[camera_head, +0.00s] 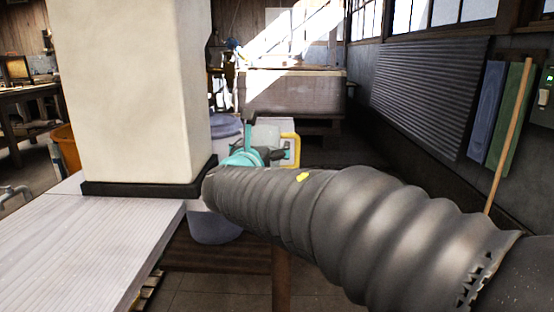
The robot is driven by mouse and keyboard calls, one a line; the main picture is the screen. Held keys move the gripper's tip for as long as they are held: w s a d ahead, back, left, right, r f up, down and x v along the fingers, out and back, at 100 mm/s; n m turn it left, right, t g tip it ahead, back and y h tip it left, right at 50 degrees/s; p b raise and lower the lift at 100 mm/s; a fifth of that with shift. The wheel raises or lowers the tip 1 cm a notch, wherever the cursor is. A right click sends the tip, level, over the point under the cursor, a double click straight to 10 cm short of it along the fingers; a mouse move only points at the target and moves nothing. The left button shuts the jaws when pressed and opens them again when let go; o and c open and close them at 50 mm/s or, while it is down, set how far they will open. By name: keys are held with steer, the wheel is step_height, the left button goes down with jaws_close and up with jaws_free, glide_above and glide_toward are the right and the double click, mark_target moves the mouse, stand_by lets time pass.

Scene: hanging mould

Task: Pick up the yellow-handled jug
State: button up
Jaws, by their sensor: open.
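The jug is pale, with a yellow handle (291,148) on its right side. It shows just beyond the end of my arm, near the middle of the picture. My teal and dark gripper (258,150) is in front of the jug and overlaps its left and lower parts. The gripper is open. I cannot tell whether its fingers touch the jug or stand apart from it. My dark ribbed arm sleeve hides the jug's base and what it stands on.
A thick cream pillar (135,90) with a black base stands on the pale plank table (70,245) at left, close to my gripper. A blue-grey bin (215,228) is behind the table's edge. A large wooden chest (292,93) stands farther back. A wooden pole (510,130) leans at right.

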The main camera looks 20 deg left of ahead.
steer(key=shift+w, duration=0.1)
steer(key=c, duration=1.1)
steer(key=shift+c, duration=0.2)
steer(key=shift+r, duration=0.1)
